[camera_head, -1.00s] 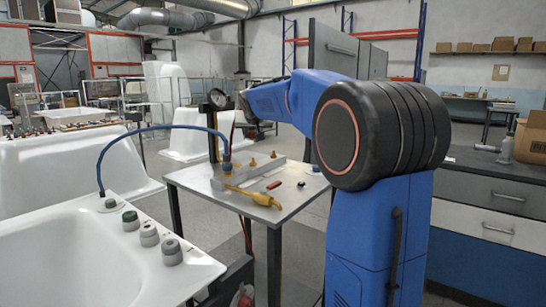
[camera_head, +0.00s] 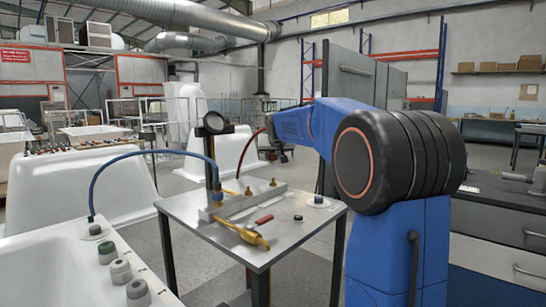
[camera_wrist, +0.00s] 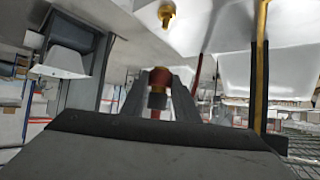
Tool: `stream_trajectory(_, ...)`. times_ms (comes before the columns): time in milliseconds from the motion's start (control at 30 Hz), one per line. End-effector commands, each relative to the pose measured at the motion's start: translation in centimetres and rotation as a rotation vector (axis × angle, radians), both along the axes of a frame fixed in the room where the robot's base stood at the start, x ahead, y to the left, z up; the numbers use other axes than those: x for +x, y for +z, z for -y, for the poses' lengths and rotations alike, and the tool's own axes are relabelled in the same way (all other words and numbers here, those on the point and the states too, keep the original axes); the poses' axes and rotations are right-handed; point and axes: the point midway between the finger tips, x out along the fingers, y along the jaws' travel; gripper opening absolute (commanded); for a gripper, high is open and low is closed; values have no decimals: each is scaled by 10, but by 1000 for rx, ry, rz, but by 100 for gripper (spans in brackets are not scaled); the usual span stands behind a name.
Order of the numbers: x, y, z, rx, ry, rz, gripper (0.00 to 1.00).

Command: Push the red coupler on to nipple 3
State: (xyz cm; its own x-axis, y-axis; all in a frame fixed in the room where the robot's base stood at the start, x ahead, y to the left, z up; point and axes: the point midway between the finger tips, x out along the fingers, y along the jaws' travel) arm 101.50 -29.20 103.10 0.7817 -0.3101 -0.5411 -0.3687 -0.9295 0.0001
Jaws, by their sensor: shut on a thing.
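My gripper (camera_wrist: 158,88) is shut on the red coupler (camera_wrist: 157,100) in the wrist view, with a brass-coloured end up and a red stem below. A brass nipple (camera_wrist: 166,14) on a pale block is beyond it, apart from the coupler. In the head view my gripper (camera_head: 279,152) is in the air behind and above the table's back edge; the coupler cannot be made out there. The metal manifold (camera_head: 240,201) carries brass nipples, one in the middle (camera_head: 248,191) and one at the right (camera_head: 272,182). A blue coupler (camera_head: 218,196) is at its left end. The nipple numbers cannot be read.
A blue hose (camera_head: 121,157) arcs from the tub rim to the manifold. A red hose (camera_head: 248,143) rises near my gripper. A yellow valve handle (camera_head: 243,233), red piece (camera_head: 264,220) and black cap (camera_head: 298,218) lie on the table (camera_head: 285,236).

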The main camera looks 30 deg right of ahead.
Motion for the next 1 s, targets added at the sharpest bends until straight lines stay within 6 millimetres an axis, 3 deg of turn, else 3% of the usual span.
stream_trajectory(500, 0, 1, 1, 0, 20, 1, 0)
stream_trajectory(1000, 0, -38, 0, 0, 22, -1, 0)
